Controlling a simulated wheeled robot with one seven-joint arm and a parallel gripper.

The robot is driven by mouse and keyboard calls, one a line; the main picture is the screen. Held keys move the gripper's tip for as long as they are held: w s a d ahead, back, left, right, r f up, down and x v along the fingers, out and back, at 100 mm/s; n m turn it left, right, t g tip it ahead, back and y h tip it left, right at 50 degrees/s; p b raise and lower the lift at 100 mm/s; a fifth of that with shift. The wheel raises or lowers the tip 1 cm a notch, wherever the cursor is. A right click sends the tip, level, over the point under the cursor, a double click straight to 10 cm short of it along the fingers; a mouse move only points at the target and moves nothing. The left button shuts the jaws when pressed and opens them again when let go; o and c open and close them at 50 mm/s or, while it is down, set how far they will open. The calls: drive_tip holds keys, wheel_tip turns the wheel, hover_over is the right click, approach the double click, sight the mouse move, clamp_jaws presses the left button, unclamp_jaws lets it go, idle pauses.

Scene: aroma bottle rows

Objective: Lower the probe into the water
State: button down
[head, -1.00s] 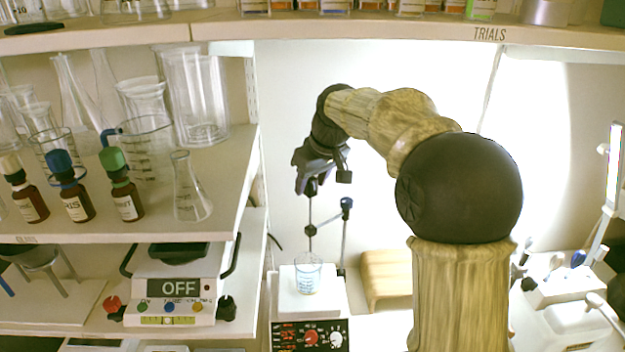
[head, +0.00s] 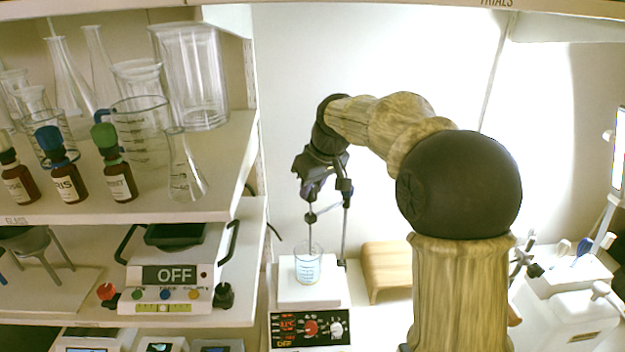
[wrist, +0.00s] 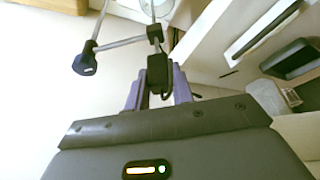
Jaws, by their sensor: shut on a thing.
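My gripper (head: 311,192) points down above the hot plate, shut on the dark head of the probe (head: 309,226). In the wrist view the purple fingers of my gripper (wrist: 157,85) close around this black head (wrist: 158,70). The probe's thin rod runs down toward the beaker (head: 308,267), which holds bluish water. The rod's lower end shows near the beaker's rim; I cannot tell whether it touches the water. A support stand (head: 346,215) with a blue-black clamp knob (wrist: 85,62) is beside the probe. The beaker stands on the white plate of the stirrer (head: 310,300).
A wooden block (head: 388,268) stands right of the stirrer. Shelves on the left hold glassware, brown bottles (head: 118,180) and a balance (head: 170,282) reading OFF. White equipment (head: 570,280) stands at the far right.

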sight(314, 200)
wheel_tip(314, 200, down, 4)
drive_tip(key=shift+s+f+b, duration=0.1)
drive_tip(key=shift+f+b, duration=0.15)
drive_tip(key=shift+b, duration=0.65)
drive_tip(key=c, duration=1.2)
unclamp_jaws()
drive_tip(key=shift+f, duration=0.1)
drive_tip(key=shift+r, duration=0.25)
drive_tip(key=shift+d+r, duration=0.1)
drive_tip(key=shift+r, duration=0.15)
drive_tip(key=v, duration=1.6)
drive_tip(key=shift+r+p, duration=0.25)
drive_tip(key=shift+p, duration=0.2)
drive_tip(key=shift+s, duration=0.1)
